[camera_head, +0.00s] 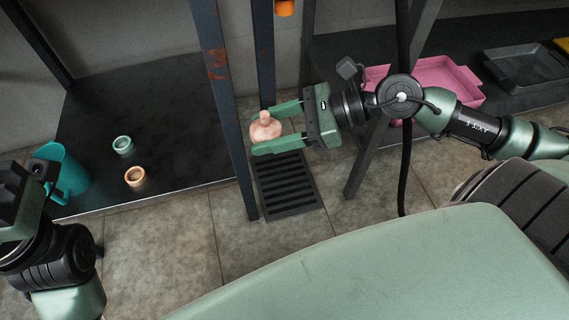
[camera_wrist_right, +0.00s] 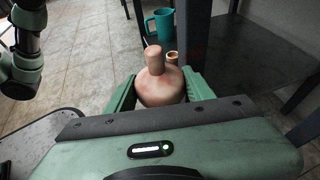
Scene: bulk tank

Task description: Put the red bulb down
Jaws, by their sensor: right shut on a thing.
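The red bulb (camera_head: 264,130) looks pale pinkish-red, with a round body and a short neck. My right gripper (camera_head: 262,131) is shut on its body, with one green finger on each side. In the right wrist view the bulb (camera_wrist_right: 160,84) sits between the fingers, neck pointing up. In the head view it appears in front of the dark upright post, near the floor grate. My left wrist (camera_head: 22,205) shows at the left edge; its fingers cannot be made out.
A dark shelf (camera_head: 175,95) at left holds a teal mug (camera_head: 66,172), a green ring-shaped cup (camera_head: 123,145) and an orange one (camera_head: 135,176). A black slatted grate (camera_head: 288,187) lies on the tiled floor. A pink tray (camera_head: 450,84) and a dark tray (camera_head: 522,68) stand on the right shelf.

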